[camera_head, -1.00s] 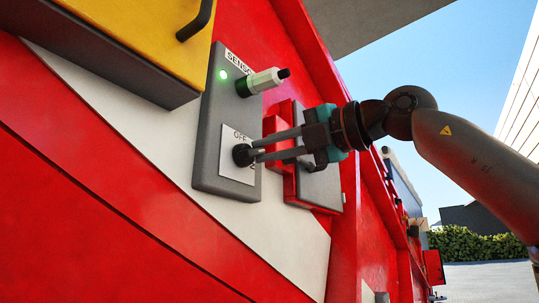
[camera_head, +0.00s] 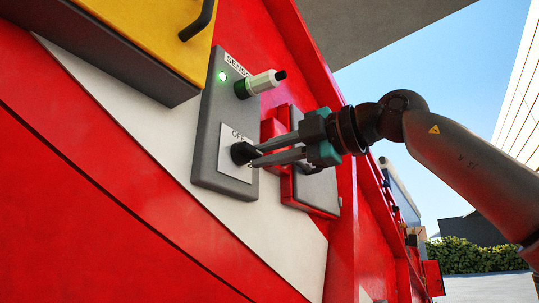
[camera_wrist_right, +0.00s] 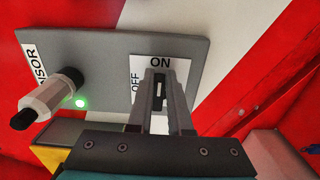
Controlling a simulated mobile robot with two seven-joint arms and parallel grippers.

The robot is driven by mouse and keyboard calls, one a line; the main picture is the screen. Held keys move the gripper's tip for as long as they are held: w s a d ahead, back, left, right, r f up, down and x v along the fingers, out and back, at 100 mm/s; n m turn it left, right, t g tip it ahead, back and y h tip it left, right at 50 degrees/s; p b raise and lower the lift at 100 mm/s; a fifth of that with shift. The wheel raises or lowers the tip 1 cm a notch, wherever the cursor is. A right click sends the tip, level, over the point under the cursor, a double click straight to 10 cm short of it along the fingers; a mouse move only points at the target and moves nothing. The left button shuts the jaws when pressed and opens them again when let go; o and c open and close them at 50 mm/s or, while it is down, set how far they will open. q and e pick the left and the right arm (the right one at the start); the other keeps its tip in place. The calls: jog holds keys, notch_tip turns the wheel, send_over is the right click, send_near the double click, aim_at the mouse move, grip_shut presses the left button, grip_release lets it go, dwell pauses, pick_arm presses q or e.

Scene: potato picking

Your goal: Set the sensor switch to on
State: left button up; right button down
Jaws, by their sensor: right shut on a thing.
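The sensor switch is a black round knob (camera_head: 240,152) on a white label plate (camera_head: 236,170) low on a grey panel (camera_head: 212,125). My right gripper (camera_head: 254,156) comes from the right and is shut on the knob. In the right wrist view, the two fingers (camera_wrist_right: 159,85) stand on either side of the dark knob, which bears a white mark (camera_wrist_right: 158,89). That mark lies roughly in line with the word ON; OFF is to its left. The fingers hide part of the knob and plate. A green light (camera_head: 221,76) glows on the panel. My left gripper is not in view.
A pale cylindrical connector (camera_head: 262,82) sticks out of the panel above the switch, beside the SENSOR label. A yellow box (camera_head: 150,35) with a black handle is at upper left. A red-and-grey fitting (camera_head: 315,190) sits close behind the gripper. Open air lies to the right.

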jog(key=shift+s+a+f, duration=0.2)
jog(key=shift+a+f, duration=0.05)
jog(key=shift+a, duration=0.15)
jog(key=c, duration=1.1)
grip_release()
jog(key=shift+o, duration=1.3)
jog(key=shift+s+a+r, duration=0.1)
jog(key=shift+a+r, duration=0.05)
jog(key=shift+d, duration=0.2)
jog(key=shift+d, duration=0.1)
jog(key=shift+d, duration=0.2)
jog(key=b+v, duration=0.2)
jog(key=v, duration=1.2)
jog(key=shift+s+d, duration=0.25)
jog(key=shift+s, duration=0.05)
jog(key=shift+r, duration=0.1)
